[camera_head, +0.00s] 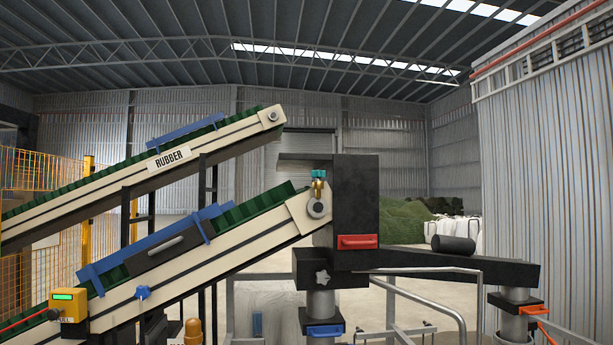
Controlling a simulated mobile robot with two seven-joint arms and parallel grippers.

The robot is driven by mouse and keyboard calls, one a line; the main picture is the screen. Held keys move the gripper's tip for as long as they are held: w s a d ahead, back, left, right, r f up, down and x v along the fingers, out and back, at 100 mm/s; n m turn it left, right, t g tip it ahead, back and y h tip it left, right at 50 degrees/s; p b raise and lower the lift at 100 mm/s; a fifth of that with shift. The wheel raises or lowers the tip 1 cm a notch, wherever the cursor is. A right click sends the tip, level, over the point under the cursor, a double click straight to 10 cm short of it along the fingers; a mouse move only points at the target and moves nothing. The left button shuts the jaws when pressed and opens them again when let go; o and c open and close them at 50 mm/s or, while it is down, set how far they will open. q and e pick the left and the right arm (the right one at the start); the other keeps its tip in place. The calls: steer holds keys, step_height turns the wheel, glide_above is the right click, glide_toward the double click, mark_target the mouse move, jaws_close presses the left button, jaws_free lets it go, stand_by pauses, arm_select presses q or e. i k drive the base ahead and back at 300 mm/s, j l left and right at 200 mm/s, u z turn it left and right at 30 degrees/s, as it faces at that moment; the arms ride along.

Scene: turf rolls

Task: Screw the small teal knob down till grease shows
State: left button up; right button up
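The small teal knob (318,173) sits on top of a brass-coloured fitting (318,188). The fitting stands above the round bearing at the upper end of the lower conveyor (200,258), just left of a black box-shaped housing (357,205). No grease can be made out around the knob at this size. Neither of my grippers shows in the head view.
A yellow box with a green display (68,304) is at lower left. The housing has a red handle (358,241). Metal handrails (425,300) stand at lower right. A corrugated wall (548,170) closes the right side.

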mark_target(318, 174)
steer(key=i+j, duration=0.4)
steer(key=i, duration=0.15)
steer(key=i+j, duration=0.4)
steer(key=i, duration=0.15)
